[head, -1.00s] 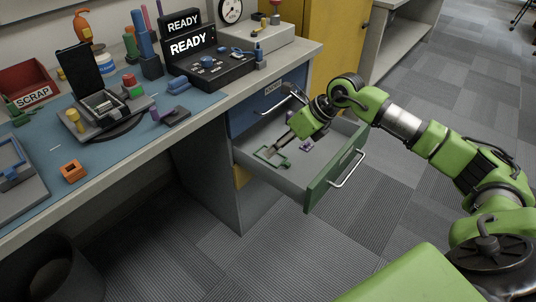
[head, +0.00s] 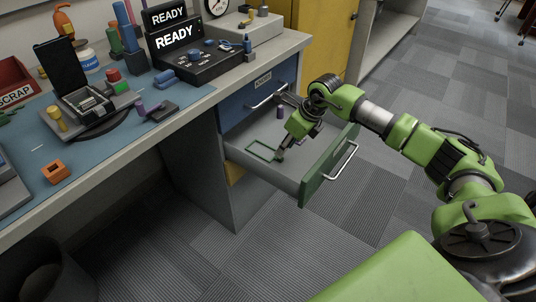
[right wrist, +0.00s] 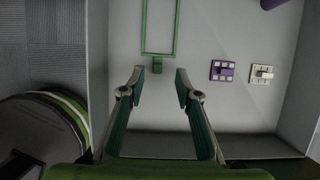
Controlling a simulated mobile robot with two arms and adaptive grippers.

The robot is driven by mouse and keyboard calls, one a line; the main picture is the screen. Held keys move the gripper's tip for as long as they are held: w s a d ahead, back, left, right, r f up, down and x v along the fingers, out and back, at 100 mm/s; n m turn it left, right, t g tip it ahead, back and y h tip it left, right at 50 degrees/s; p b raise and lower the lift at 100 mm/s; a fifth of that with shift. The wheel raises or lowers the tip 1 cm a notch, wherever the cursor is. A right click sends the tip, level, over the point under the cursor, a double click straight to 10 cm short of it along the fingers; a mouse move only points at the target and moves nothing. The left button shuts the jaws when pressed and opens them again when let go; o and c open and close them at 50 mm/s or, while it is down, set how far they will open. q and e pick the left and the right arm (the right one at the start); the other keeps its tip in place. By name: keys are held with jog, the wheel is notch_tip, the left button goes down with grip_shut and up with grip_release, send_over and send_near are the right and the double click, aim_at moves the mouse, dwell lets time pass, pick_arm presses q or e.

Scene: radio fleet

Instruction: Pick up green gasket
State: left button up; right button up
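The green gasket (head: 262,152), a thin rectangular frame with a small tab, lies flat in the open drawer (head: 300,181). In the right wrist view the gasket (right wrist: 145,30) runs up out of the picture, its green tab (right wrist: 157,65) pointing toward my gripper. My right gripper (head: 281,155) is in the drawer area, beside the gasket toward the drawer front. In the right wrist view my right gripper (right wrist: 160,76) is open and empty, its fingertips to either side of the tab's line. Whether they reach the tab's height I cannot tell. My left gripper is not in view.
A purple part (right wrist: 222,71) and a whitish part (right wrist: 262,74) lie right of the gasket. The drawer walls and handle (head: 342,162) bound the space. The workbench (head: 130,138) with several items is at left.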

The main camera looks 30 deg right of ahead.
jog(key=x, duration=0.2)
jog(key=b+x, duration=0.1)
jog(key=x, duration=0.1)
jog(key=shift+s+a+f, duration=0.1)
jog(key=shift+f, duration=0.25)
jog(key=c, duration=0.8)
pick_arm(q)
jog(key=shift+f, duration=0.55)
pick_arm(e)
jog(key=shift+c, duration=0.2)
jog(key=shift+r, duration=0.2)
